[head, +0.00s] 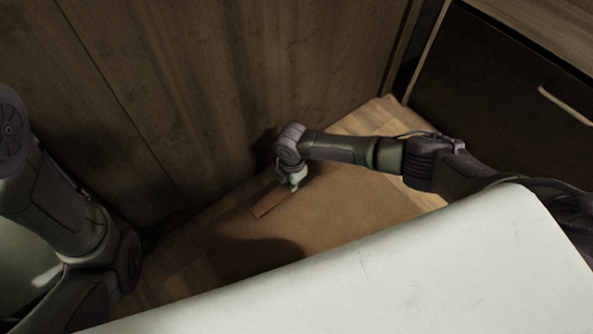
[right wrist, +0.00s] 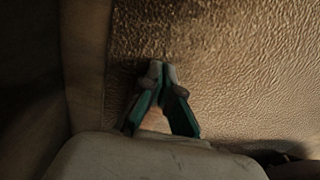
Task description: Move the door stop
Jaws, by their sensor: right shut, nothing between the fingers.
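The door stop (head: 270,201) looks like a small reddish-brown wooden piece. It lies on the brown mat (head: 330,205) near the wooden door panel (head: 200,90) in the head view. My right gripper (head: 293,186) is just above and to the right of its upper end; I cannot tell if they touch. In the right wrist view the right gripper's fingertips (right wrist: 158,68) are together over the mat's textured surface (right wrist: 235,60), with nothing held at the tips. My left arm shows at the left edge of the head view, but its gripper is out of sight.
A dark cabinet front with a pale handle (head: 566,104) stands at the right. My pale base fills the lower part of the head view. Wooden floor (head: 372,118) shows around the mat. The mat right of the door stop is clear.

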